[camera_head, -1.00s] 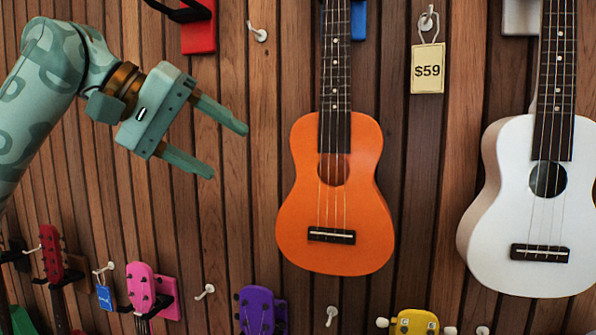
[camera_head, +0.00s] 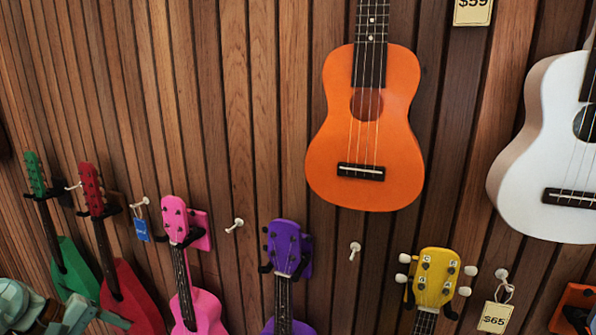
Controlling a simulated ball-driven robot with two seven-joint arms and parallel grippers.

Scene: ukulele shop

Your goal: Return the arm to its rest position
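My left arm enters at the bottom left corner, and only the top of its teal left gripper (camera_head: 100,318) shows above the lower edge. One finger points right, in front of the red ukulele's lower part. The rest of the gripper is cut off by the frame, so its opening is hidden. My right arm and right gripper are out of view.
An orange ukulele (camera_head: 367,125) and a white ukulele (camera_head: 540,150) hang on the slatted wall. Below hang green (camera_head: 75,270), red (camera_head: 128,295), pink (camera_head: 205,310), purple (camera_head: 284,245) and yellow (camera_head: 436,275) ones. White pegs (camera_head: 235,226) stick out between them. The upper left wall is bare.

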